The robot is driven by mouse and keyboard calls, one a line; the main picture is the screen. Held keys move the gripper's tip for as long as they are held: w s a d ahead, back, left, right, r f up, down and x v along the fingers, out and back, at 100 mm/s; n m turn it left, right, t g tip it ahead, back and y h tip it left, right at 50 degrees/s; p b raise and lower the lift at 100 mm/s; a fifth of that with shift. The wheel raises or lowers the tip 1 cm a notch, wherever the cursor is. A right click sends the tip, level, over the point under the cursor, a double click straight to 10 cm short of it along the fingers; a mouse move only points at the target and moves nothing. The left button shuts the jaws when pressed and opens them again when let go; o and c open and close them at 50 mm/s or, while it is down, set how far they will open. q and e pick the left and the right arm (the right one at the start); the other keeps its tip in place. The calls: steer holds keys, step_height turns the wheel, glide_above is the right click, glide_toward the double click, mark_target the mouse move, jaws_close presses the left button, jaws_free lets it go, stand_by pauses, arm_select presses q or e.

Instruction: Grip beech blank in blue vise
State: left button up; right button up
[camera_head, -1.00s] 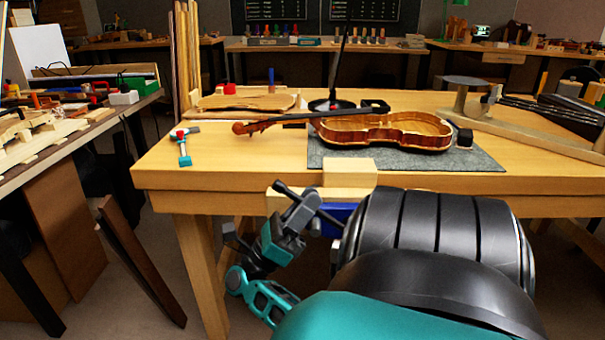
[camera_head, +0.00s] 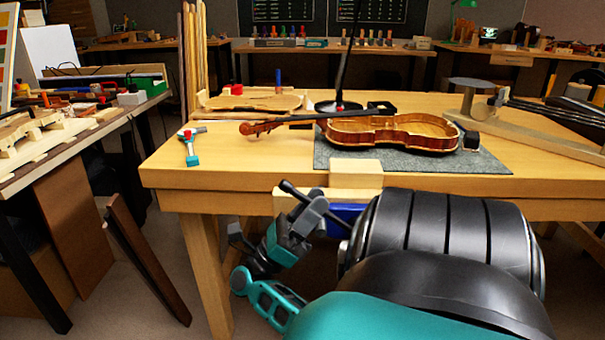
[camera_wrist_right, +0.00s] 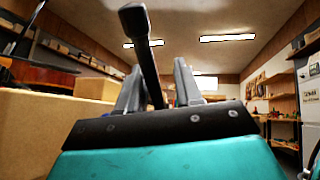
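The beech blank (camera_head: 355,172), a pale block, sits at the bench's front edge, above the wooden jaw (camera_head: 284,200) of the blue vise (camera_head: 345,212). I cannot tell whether the jaws touch it. A pale block in the right wrist view (camera_wrist_right: 97,88) looks like the same blank. My right gripper (camera_head: 312,208) is at the vise's black handle bar (camera_head: 294,191). In the right wrist view the bar (camera_wrist_right: 147,58) rises between the two separated fingers (camera_wrist_right: 157,85), with a gap visible on the right side. My right arm hides much of the vise. My left gripper is out of view.
A violin body (camera_head: 395,131) lies on a grey mat (camera_head: 480,168) behind the vise. A clamp-like wooden fixture (camera_head: 530,132) stands at the right.

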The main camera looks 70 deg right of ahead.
arm_select(q)
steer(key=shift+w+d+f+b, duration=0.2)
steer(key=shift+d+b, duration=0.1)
steer(key=shift+b, duration=0.4)
arm_select(e)
steer(key=v, duration=1.2)
steer(key=shift+w+a+f, duration=0.25)
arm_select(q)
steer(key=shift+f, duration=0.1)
